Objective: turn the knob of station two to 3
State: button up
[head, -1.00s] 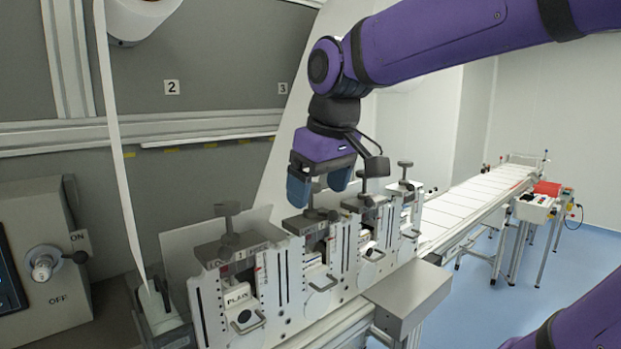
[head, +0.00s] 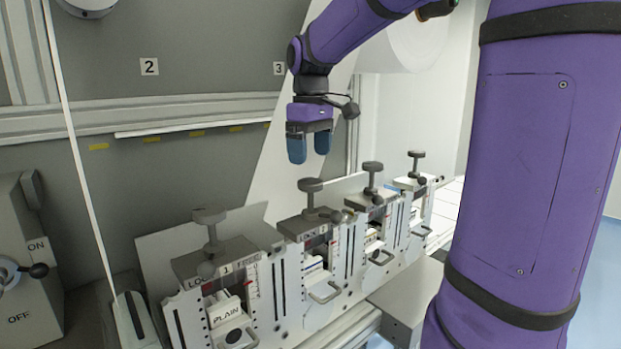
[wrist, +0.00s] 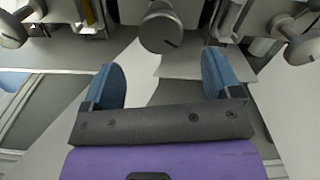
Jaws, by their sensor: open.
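Station two is the second unit from the left in the head view, with a grey round-topped knob (head: 311,185) on a short stem above its clamp block. My gripper (head: 309,158) hangs above this knob with its two blue fingers pointing down, open and empty. A visible gap separates the fingertips from the knob top. In the wrist view my open gripper (wrist: 162,64) has a grey round knob (wrist: 162,30) roughly centred between the fingers, beyond the tips; it appears to be station two's. A thin dark mark shows on its face. I cannot read any scale setting for station two.
Station one's knob (head: 209,215) stands to the left, above a plate marked LOC and 1. Two more knobs, (head: 372,167) and (head: 416,155), stand to the right. A white web sheet (head: 283,130) slants behind my gripper. A switch panel (head: 22,265) is at far left.

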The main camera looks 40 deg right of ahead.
aim_at(311, 181)
jog(key=shift+f, duration=3.15)
jog(key=c, duration=0.9)
